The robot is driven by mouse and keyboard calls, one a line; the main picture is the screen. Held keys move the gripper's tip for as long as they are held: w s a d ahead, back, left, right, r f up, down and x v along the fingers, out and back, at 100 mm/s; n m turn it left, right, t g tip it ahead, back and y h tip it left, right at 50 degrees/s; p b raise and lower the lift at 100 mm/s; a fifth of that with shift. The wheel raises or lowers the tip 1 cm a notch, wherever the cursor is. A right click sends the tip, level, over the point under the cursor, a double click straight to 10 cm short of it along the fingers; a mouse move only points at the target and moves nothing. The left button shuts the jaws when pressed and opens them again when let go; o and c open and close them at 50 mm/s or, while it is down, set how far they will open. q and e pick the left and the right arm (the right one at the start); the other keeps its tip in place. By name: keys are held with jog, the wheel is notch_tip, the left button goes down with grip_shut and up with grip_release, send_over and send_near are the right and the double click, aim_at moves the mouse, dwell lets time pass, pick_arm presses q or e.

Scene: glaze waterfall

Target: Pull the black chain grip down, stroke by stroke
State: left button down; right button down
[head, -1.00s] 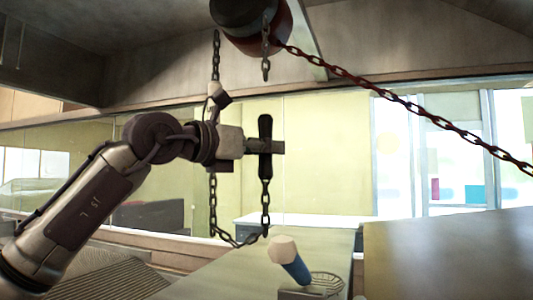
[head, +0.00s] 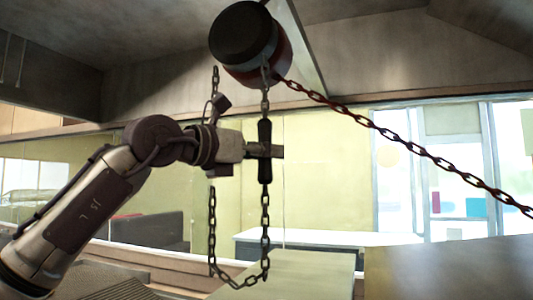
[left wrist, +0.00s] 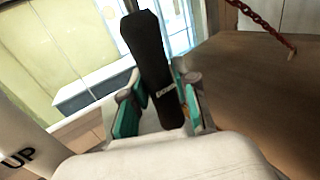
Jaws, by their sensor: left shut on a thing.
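The black chain grip (head: 265,170) hangs upright below the dark drum, in the middle of the head view. My left gripper (head: 264,151) is shut on it, with the fingers across its middle. In the left wrist view the grip (left wrist: 153,65) stands tilted between the teal-padded fingers of my left gripper (left wrist: 158,108). The chain (head: 265,215) runs from the drum to the top of the grip and continues from its lower end into a loop. The other strand rises behind my left wrist, which hides part of it. My right gripper is not in view.
The dark drum (head: 243,38) with a red-brown rim hangs close above my left gripper. A reddish chain (head: 400,142) slants from it down to the right. A brown surface (head: 450,265) fills the lower right. A pale table (head: 330,238) stands behind the glass.

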pick_arm(q)
notch_tip(320, 180, down, 16)
jog(key=b, duration=1.3)
jog(key=shift+f, duration=0.15)
notch_tip(320, 180, up, 18)
jog(key=p, duration=1.4)
jog(key=shift+f, duration=0.15)
jog(key=shift+a+f, duration=0.1)
notch_tip(320, 180, down, 18)
jog(key=b, duration=1.5)
jog(key=shift+r, duration=0.4)
